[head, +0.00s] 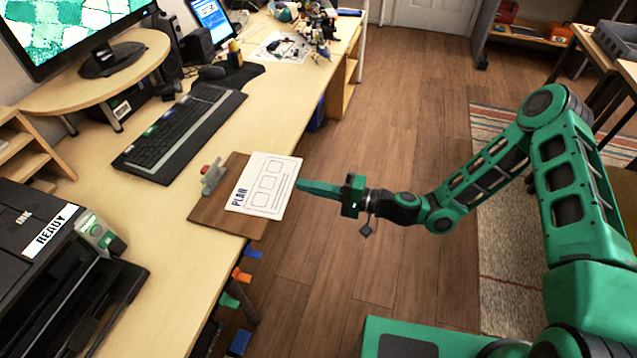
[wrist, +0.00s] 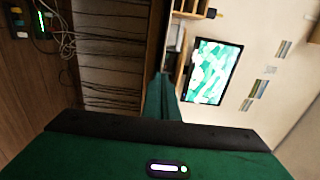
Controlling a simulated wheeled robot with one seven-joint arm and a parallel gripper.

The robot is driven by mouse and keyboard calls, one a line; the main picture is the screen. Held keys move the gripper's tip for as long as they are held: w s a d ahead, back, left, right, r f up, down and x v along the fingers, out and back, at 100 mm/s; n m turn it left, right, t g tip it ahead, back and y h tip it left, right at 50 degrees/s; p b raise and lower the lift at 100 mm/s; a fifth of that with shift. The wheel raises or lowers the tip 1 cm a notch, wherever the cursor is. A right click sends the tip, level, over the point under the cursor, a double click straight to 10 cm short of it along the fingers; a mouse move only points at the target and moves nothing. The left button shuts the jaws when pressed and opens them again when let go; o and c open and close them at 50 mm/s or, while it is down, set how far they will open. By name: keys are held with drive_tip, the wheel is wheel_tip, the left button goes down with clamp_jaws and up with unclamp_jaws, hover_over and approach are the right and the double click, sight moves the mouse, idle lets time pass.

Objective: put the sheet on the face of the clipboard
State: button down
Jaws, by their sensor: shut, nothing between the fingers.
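The sheet (head: 265,186) is white, headed "PLAN", with boxes and lines drawn on it. In the wrist view the shut fingers (wrist: 162,82) show, but the sheet and clipboard cannot be made out.
The desk (head: 165,235) holds a black keyboard (head: 178,130) behind the clipboard and a black printer (head: 60,265) marked "READY" at the left. Coloured clamps or hooks (head: 240,275) hang below the desk edge. The wooden floor (head: 400,130) right of the desk is open.

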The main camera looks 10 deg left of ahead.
drive_tip(key=shift+s+a, duration=0.1)
drive_tip(key=s+a, duration=0.3)
drive_tip(key=a, duration=0.1)
drive_tip(key=shift+s+a, duration=0.2)
drive_tip(key=shift+s, duration=0.15)
approach(288, 194)
drive_tip(key=w+d, duration=0.2)
drive_tip(key=w, duration=0.1)
drive_tip(key=shift+s+d+f, duration=0.15)
drive_tip(key=shift+s+d, duration=0.1)
drive_tip(key=shift+d, duration=0.25)
